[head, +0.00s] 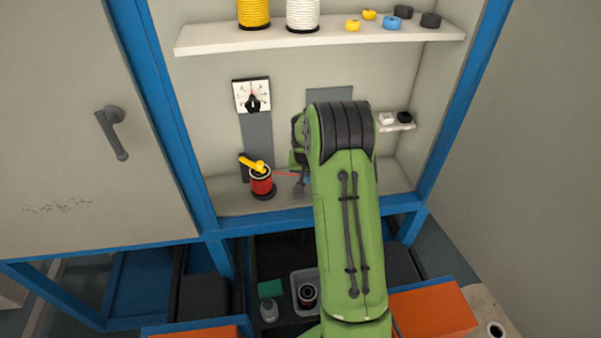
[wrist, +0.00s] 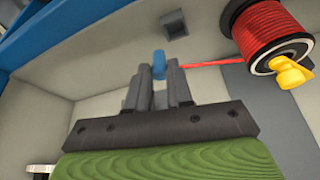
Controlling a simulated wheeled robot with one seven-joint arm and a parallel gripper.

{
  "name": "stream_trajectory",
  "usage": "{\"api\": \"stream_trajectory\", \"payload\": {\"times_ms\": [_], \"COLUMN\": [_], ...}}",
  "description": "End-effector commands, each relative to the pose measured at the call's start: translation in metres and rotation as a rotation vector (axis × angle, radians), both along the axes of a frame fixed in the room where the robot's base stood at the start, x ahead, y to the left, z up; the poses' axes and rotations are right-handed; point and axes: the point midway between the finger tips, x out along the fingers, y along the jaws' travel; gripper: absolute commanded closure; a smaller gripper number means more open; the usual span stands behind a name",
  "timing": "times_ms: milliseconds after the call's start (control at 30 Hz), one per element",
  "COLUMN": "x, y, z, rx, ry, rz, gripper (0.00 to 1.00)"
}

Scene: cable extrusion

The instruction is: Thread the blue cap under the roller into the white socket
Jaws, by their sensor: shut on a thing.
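In the wrist view the blue cap (wrist: 158,60) is pinched between the fingertips of my gripper (wrist: 159,73). A red cable runs from the cap to the red spool (wrist: 262,32). In the head view the spool (head: 262,184) stands on the cabinet floor with a yellow piece on top. The cable leads right to my gripper (head: 301,182), mostly hidden by my arm; a bit of blue shows there. A white block (head: 387,119), perhaps the white socket, sits on a small side shelf at right. I cannot make out the roller; my arm covers that area.
A dial (head: 252,96) is on the back wall above the spool. The upper shelf (head: 330,37) holds yellow and white spools and several caps. A black block (head: 404,117) is beside the white one. A small grey square fitting (wrist: 174,23) is beyond my fingertips.

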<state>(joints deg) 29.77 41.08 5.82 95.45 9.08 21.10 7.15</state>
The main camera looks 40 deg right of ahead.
Motion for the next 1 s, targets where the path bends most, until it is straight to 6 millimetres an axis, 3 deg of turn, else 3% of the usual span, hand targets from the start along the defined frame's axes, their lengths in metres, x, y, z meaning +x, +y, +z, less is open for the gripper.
{"api": "stream_trajectory", "payload": {"times_ms": [200,300,500,1000], "x": [0.02,0.018,0.018,0.019], "y": [0.02,0.018,0.018,0.018], "z": [-0.013,-0.032,-0.05,-0.051], "rx": [0.001,0.001,0.001,0.0], "ry": [0.002,0.001,0.0,0.0], "rz": [0.003,0.0,0.001,0.001], "gripper": [1.0,1.0,1.0,1.0]}}
